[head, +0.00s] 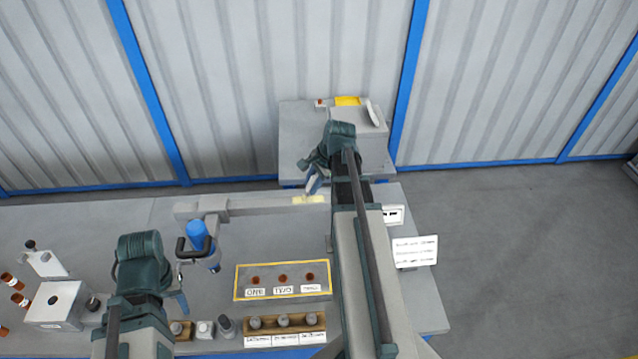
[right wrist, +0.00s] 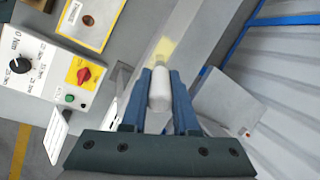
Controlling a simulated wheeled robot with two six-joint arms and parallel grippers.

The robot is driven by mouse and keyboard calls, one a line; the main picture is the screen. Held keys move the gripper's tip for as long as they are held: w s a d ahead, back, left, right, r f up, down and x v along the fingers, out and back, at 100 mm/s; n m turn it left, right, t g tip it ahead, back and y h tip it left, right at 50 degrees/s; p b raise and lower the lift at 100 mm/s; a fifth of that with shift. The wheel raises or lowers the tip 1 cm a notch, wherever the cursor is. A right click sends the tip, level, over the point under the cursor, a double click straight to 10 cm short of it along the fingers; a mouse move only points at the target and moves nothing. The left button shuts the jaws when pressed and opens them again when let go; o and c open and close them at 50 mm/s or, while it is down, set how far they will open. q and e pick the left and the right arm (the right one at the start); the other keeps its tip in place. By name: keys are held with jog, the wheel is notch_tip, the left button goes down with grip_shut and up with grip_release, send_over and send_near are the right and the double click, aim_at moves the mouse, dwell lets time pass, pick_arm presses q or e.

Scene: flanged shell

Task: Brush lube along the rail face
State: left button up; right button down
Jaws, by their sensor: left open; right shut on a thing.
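The rail (head: 265,204) is a long grey bar along the back of the bench, with a pale yellow patch (head: 310,199) near its right end. My right gripper (head: 313,185) is over that end. In the right wrist view its blue fingers (right wrist: 160,88) are shut on a white rounded tool (right wrist: 160,92), taken as the lube brush. The tool's far end points at the yellow patch on the rail (right wrist: 185,35); I cannot tell whether it touches. My left gripper (head: 181,302) is open and empty at the front left, over the bench.
A blue cylindrical device (head: 200,238) with a black handle stands by the rail's left end. A yellow-edged tray (head: 244,283) marked ONE and TWO and a wooden holder (head: 284,331) lie in front. A white box (head: 55,303) stands left. A grey cabinet (head: 358,140) is behind.

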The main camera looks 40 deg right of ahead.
jog(key=shift+w+a, duration=0.1)
jog(key=shift+a, duration=0.1)
jog(key=shift+w+a, duration=0.4)
jog(key=shift+a, duration=0.3)
jog(key=shift+w+a, duration=0.4)
jog(key=shift+a, duration=0.25)
jog(key=shift+s+d, duration=0.4)
jog(key=shift+d, duration=0.35)
jog(key=shift+s+d, duration=0.4)
jog(key=shift+d, duration=0.3)
jog(key=shift+s+d, duration=0.1)
jog(key=shift+s+d, duration=0.45)
jog(key=shift+d, duration=0.25)
jog(key=shift+s+d, duration=0.4)
jog(key=shift+d, duration=0.25)
jog(key=shift+s+d, duration=0.45)
jog(key=shift+d, duration=0.25)
jog(key=shift+s+d, duration=0.4)
jog(key=shift+d, duration=0.3)
